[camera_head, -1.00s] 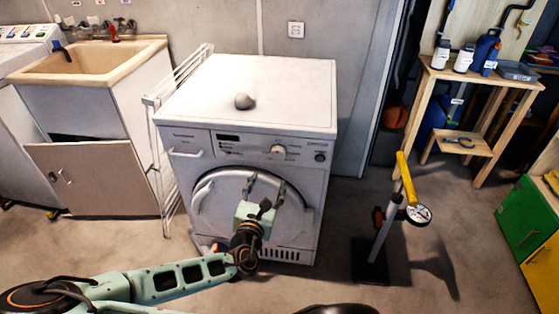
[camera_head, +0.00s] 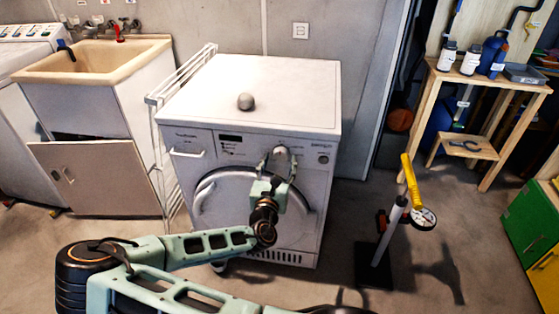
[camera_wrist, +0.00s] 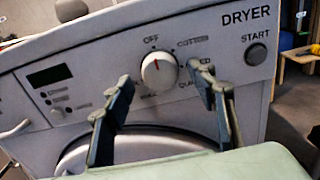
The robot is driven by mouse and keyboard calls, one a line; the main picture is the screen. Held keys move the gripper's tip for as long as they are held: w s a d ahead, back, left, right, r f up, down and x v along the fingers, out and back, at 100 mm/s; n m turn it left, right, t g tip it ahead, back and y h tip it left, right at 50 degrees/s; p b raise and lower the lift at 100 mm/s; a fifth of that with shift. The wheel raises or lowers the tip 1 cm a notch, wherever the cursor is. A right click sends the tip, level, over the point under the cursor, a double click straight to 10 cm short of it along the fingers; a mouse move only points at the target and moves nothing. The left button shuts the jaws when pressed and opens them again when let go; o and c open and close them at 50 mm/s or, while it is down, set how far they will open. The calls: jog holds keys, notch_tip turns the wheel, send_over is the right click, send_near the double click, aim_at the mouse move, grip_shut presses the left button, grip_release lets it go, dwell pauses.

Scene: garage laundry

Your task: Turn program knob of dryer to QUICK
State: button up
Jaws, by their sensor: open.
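The white dryer (camera_head: 240,105) stands against the back wall, with its control panel facing me. Its program knob (camera_wrist: 159,69) is a round white dial with a red mark near the top, pointing about at OFF. COTTON is printed to its upper right, and QUICK at the lower right is partly covered by a finger. My gripper (camera_head: 280,162) is in front of the panel in the head view. In the wrist view its two fingers (camera_wrist: 163,88) are spread apart, empty, with the knob between and beyond their tips. Whether the fingertips touch the panel cannot be told.
A START button (camera_wrist: 256,54) sits right of the knob, and a dark display (camera_wrist: 50,75) left. A white drying rack (camera_head: 172,100) stands left, a floor pump (camera_head: 392,225) right.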

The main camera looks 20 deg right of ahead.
jog(key=shift+w+d, duration=0.4)
jog(key=shift+w, duration=0.15)
jog(key=shift+c, duration=0.6)
jog(key=c, duration=1)
jog(key=shift+c, duration=0.2)
